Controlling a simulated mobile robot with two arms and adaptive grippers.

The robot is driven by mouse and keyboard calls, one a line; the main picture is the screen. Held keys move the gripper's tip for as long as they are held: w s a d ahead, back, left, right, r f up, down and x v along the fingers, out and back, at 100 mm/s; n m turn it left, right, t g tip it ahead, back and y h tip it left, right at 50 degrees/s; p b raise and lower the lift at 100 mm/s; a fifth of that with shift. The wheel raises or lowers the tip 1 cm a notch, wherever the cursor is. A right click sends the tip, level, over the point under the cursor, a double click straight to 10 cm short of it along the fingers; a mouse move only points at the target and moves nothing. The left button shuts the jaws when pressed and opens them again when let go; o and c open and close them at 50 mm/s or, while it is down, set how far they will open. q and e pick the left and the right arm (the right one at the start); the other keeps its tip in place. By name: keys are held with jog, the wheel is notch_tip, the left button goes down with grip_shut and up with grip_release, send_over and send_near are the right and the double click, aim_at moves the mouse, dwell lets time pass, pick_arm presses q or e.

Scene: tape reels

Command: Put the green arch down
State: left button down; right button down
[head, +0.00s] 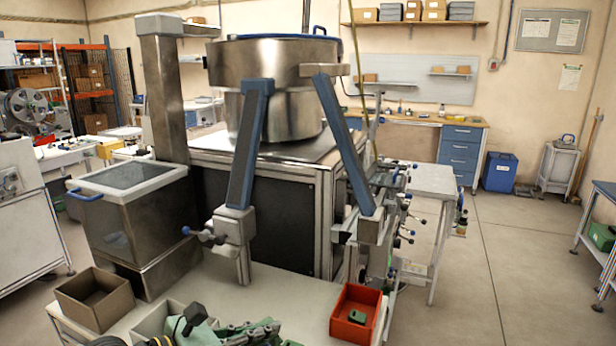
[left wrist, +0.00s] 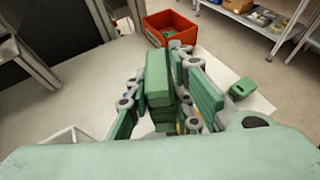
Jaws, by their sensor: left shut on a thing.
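My left gripper (head: 252,330) is low over the near edge of the light table in the head view. In the left wrist view its green and grey fingers (left wrist: 178,85) are shut on a green block-like piece, the green arch (left wrist: 158,78). Its outline is hard to separate from the green fingers, and its opening is hidden. The gripper points toward the red bin, which stands farther off. My right gripper is in neither view.
The red bin (head: 338,327) holds a small green piece (head: 357,317). Another green piece with a dark mark (left wrist: 243,88) lies on the table to the right. An open brown box (head: 72,294) stands at the left. The table (head: 285,300) is bare before the bin.

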pick_arm(q)
jog(key=s+a+f+m+g, duration=0.1)
jog(key=s+a+f, duration=0.1)
jog(key=s+a, duration=0.7)
jog(key=shift+s+a+h, duration=0.35)
jog(key=shift+s+h, duration=0.05)
jog(key=shift+s, duration=0.7)
jog(key=shift+w+a+r, duration=0.1)
dwell(0.6)
dwell(0.4)
